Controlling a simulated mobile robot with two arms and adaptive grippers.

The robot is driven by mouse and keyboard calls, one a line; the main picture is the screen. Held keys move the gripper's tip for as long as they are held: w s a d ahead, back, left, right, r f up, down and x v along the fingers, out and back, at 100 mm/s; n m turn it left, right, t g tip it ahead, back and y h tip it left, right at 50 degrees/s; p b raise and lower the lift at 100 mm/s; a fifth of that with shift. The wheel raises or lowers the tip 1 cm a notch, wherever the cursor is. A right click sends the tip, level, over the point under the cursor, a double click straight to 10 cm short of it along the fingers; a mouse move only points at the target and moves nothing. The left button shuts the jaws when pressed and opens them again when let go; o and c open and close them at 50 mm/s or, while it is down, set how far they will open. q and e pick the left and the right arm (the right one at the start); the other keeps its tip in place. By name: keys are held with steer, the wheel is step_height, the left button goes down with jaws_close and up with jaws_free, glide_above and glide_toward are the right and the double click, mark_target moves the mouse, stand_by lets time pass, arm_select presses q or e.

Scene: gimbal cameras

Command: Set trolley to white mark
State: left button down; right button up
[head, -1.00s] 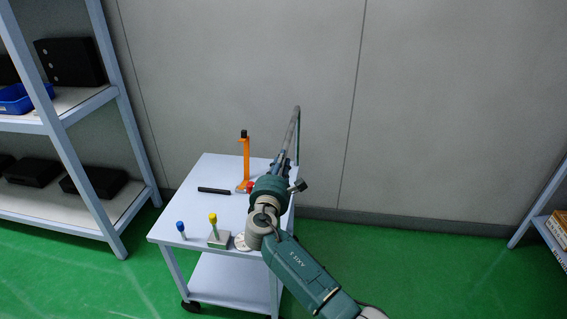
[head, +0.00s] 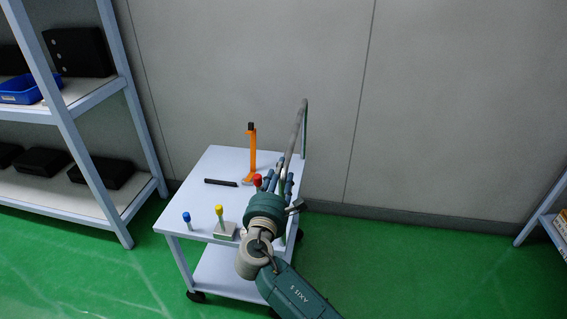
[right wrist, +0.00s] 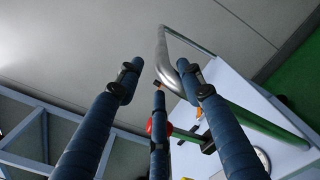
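The trolley (head: 205,236) is a pale two-shelf cart on dark castors, standing near the grey wall. Its grey tubular handle (head: 299,130) rises at the right side. My right gripper (head: 280,174) is over the trolley's right edge, close to the handle. In the right wrist view its three blue fingers (right wrist: 160,85) are spread apart, and the handle (right wrist: 163,62) passes beyond and between them; I cannot tell whether they touch it. The white mark is not visible in either view. My left gripper is not in view.
On the trolley top are an orange stand (head: 252,150), a black bar (head: 221,183), a blue-capped peg (head: 187,218), a yellow-capped peg (head: 220,212) and a red knob (head: 257,180). Shelving (head: 75,150) stands close at left. Green floor (head: 420,265) is clear at right.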

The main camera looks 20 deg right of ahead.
steer(key=v, duration=0.2)
steer(key=shift+s+a, duration=0.2)
steer(key=shift+a, duration=0.1)
steer(key=p+v, duration=0.3)
steer(key=v, duration=0.9)
steer(key=shift+s, duration=0.2)
stand_by(0.7)
stand_by(0.4)
